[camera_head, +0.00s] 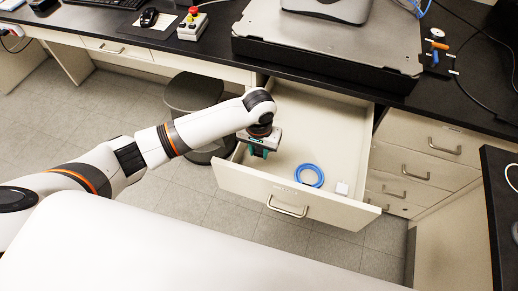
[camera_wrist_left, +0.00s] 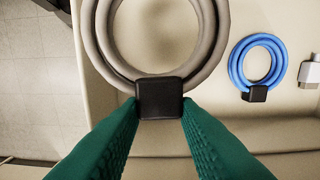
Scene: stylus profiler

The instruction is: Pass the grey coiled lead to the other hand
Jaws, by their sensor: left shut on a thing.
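The grey coiled lead (camera_wrist_left: 96,42) shows large in the left wrist view, with a black block (camera_wrist_left: 160,98) at its near side. My left gripper (camera_wrist_left: 160,112) has its two green fingers on either side of that black block and is shut on it. In the head view my left gripper (camera_head: 258,150) is at the left side of the open drawer (camera_head: 335,130), pointing down. The grey lead is hidden or too small to tell there. My right gripper is in neither view.
A blue coiled lead (camera_head: 309,175) and a small white plug (camera_head: 342,188) lie in the drawer near its front. The black bench top (camera_head: 200,55) overhangs behind the drawer. A stool (camera_head: 192,92) stands left of it. A dark-topped bench (camera_head: 500,190) is at the right.

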